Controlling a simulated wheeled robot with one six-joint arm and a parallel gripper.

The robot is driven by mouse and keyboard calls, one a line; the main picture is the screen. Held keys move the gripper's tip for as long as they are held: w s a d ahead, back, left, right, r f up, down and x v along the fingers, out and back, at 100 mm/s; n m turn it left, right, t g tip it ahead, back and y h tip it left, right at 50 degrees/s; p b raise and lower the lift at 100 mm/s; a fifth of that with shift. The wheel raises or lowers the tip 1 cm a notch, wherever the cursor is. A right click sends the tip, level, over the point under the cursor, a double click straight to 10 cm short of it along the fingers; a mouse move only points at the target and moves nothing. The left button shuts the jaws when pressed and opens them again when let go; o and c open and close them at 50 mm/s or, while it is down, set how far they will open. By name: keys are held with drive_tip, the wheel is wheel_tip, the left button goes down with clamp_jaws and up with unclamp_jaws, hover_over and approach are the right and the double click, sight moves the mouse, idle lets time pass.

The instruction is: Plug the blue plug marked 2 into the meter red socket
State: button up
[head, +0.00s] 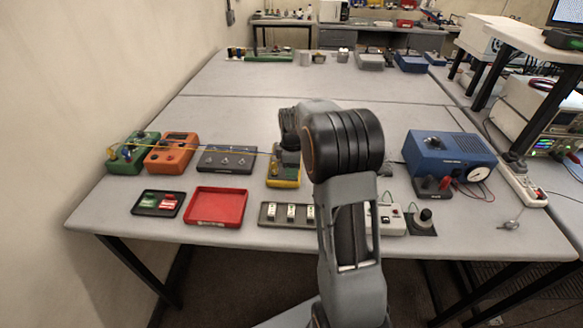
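A yellow device (284,180), which looks like the meter, stands mid-table, partly hidden by my arm. Its red socket cannot be made out. My gripper (287,160) is at or just above the device's back part, mostly hidden by my own wrist. I cannot tell whether it is open or shut or touching anything. A thin yellow lead (215,147) runs from the green box (131,158) at the left to near my gripper. Small blue and yellow parts show on the green box. The blue plug marked 2 cannot be picked out.
An orange box (172,158) and a dark grey panel (226,160) stand left of the yellow device. In front are a red tray (216,212), a black tray (158,207) and a switch strip (270,213). A blue unit (440,150) stands right.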

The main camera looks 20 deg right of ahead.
drive_tip(key=shift+o, duration=1.4)
wheel_tip(320, 180, up, 14)
drive_tip(key=shift+f, duration=0.1)
